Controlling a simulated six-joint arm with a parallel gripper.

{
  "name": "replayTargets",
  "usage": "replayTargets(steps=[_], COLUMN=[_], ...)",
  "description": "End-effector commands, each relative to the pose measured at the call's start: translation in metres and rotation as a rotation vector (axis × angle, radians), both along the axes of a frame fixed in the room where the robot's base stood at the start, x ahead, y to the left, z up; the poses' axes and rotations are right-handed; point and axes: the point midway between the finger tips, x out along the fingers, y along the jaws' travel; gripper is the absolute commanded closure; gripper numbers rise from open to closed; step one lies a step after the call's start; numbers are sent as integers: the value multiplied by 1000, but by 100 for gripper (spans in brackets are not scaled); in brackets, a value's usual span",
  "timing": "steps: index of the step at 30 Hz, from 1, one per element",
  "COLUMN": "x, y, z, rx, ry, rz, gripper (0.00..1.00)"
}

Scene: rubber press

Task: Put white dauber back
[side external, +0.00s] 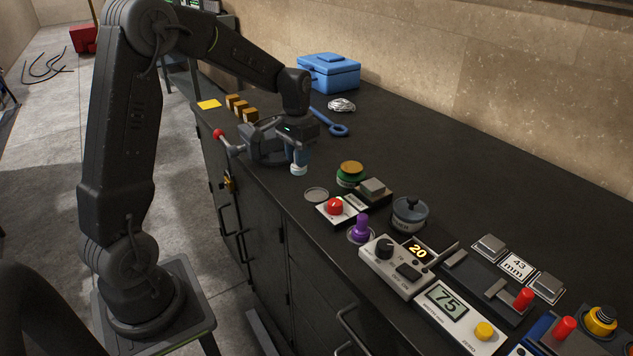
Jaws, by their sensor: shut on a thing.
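The white dauber (299,169) shows as a small pale piece at the tip of my gripper (299,154). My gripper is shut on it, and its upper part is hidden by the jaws. It looks upright. I cannot tell whether its lower end touches the bench. A flat round grey dish (316,194) lies empty on the bench, a little nearer the camera and to the right of the dauber.
A purple-handled dauber (361,228) stands on a similar dish. Near the grey dish are a red-button box (335,206), a green-and-brown round pot (350,174) and a dark lidded pot (409,214).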

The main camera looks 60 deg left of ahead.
Motion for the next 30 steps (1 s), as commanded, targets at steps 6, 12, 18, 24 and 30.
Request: replayTargets(steps=[6,12,18,24,30], x=[26,31,31,31,31], y=[-26,-31,-31,-31,-31], z=[-22,-34,-62,-66,-68], rx=[0,0,0,0,0], ry=[0,1,3,-2,0], rz=[-2,0,0,0,0], gripper=[95,95,95,95,95])
